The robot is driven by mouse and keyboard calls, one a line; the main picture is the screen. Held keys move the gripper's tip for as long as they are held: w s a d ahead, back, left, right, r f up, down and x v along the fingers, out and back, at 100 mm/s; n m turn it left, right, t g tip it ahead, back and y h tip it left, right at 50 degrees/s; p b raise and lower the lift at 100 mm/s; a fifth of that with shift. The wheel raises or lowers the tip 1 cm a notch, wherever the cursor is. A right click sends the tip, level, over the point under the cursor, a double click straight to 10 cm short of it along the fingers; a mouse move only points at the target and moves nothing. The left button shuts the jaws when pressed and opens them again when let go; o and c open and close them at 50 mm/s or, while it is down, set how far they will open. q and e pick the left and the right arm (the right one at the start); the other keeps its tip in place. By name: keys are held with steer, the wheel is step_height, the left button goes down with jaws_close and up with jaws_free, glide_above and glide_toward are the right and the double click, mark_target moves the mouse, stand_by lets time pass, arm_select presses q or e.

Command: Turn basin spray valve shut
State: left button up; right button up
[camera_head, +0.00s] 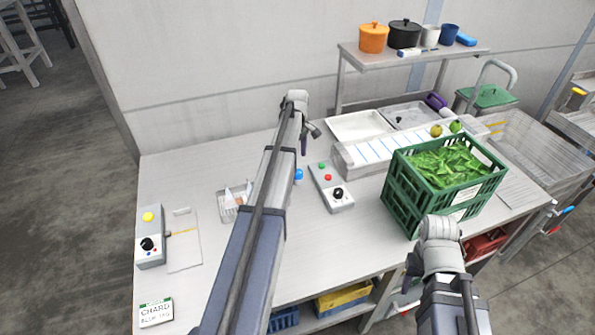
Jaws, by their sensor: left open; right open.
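No part is labelled as the basin spray valve. A grey control box (331,188) on the counter carries a black knob, a green button and a red button. A second grey box (150,237) at the left has a yellow button and a black knob. A blue round knob (298,174) shows beside my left arm. Small red and blue handles (567,210) sit at the sink's front right. My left gripper (309,138) is open above the counter behind the control box. My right gripper (410,272) is open in front of the green crate, its fingers partly hidden.
A green crate (400,201) of leafy greens stands on the counter. Behind it are a striped trough (375,152) and shallow trays (360,126). A sink basin (540,150) is at the right. A shelf (420,53) with pots stands behind.

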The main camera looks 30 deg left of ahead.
mark_target(298, 171)
arm_select(q)
step_height(298, 171, down, 7)
steer(key=b, duration=0.6)
steer(key=shift+f+b, duration=0.1)
steer(key=shift+b, duration=0.2)
jaws_close()
